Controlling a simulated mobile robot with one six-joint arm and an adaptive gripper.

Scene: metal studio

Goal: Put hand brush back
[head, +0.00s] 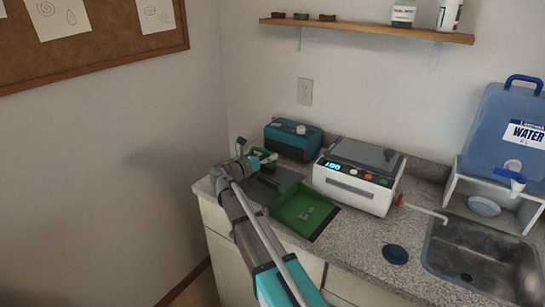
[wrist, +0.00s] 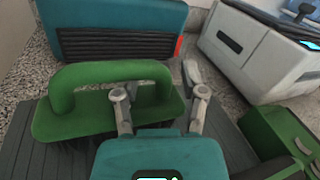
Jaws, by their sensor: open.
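The green hand brush (wrist: 62,122), with an arched handle, lies on a dark grey ribbed mat (wrist: 32,150) in the wrist view. In the head view only a little of its green (head: 257,152) shows beside my gripper. My gripper (wrist: 160,92) is open, with its fingers spread at the brush. The right finger is just past the brush's right edge. I cannot tell whether either finger touches it. The brush's near edge is partly hidden by my gripper.
A green tray (head: 285,207) with small grey pieces stands right of the brush. A teal box (head: 293,139) is close behind it, and a white machine (head: 352,190) is to the right. A sink (head: 470,255) and blue water container (head: 510,125) are farther right.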

